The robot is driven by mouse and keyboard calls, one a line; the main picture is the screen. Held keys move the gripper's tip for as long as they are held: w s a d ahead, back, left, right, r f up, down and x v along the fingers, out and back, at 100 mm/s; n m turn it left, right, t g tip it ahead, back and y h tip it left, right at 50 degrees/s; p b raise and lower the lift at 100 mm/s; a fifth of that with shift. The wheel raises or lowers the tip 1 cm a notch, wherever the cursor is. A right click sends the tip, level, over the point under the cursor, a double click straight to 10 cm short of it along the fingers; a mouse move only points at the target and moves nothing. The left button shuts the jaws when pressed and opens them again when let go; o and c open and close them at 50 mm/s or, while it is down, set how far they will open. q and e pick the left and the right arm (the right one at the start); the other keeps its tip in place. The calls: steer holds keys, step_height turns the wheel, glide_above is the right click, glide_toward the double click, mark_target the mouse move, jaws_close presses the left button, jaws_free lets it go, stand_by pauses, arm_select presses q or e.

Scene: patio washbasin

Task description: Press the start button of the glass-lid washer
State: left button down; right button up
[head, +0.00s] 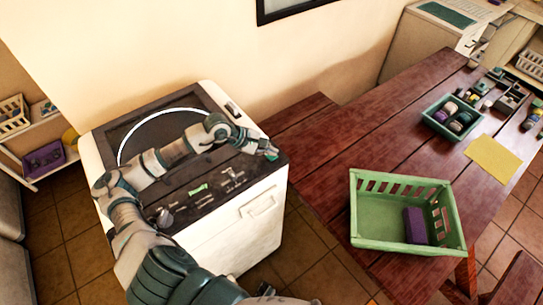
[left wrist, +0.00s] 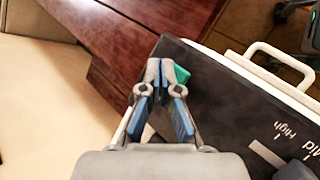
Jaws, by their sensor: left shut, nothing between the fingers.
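The white washer (head: 232,232) with a dark top and a round glass lid (head: 130,140) stands at the left in the head view. Its dark control panel (head: 215,185) has a knob, a small green display and white marks. A teal-green button (head: 271,154) is at the panel's right end; it also shows in the left wrist view (left wrist: 182,74). My left arm reaches across the washer top. My left gripper (head: 255,146) is shut and empty, its fingertips (left wrist: 160,65) right beside the button, partly covering it. I cannot tell whether they touch. My right gripper is not in view.
A red-brown wooden table (head: 330,160) stands right of the washer. On it are a green basket (head: 375,246) with a purple block (head: 414,225), a small tray (head: 432,126) of round items, and a yellow sheet (head: 494,159). A wall is behind the washer.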

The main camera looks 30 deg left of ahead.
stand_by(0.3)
arm_select(q)
steer(key=shift+f+b, duration=0.55)
steer(key=shift+b, duration=0.05)
stand_by(0.5)
steer(key=shift+r, duration=0.1)
stand_by(0.7)
steer(key=shift+a+r+p, duration=0.1)
steer(key=shift+r+p, duration=0.25)
steer(key=shift+r, duration=0.5)
steer(key=shift+r, duration=0.1)
steer(key=shift+r+p, duration=1.25)
steer(key=shift+r, duration=1.2)
steer(key=shift+f, duration=0.1)
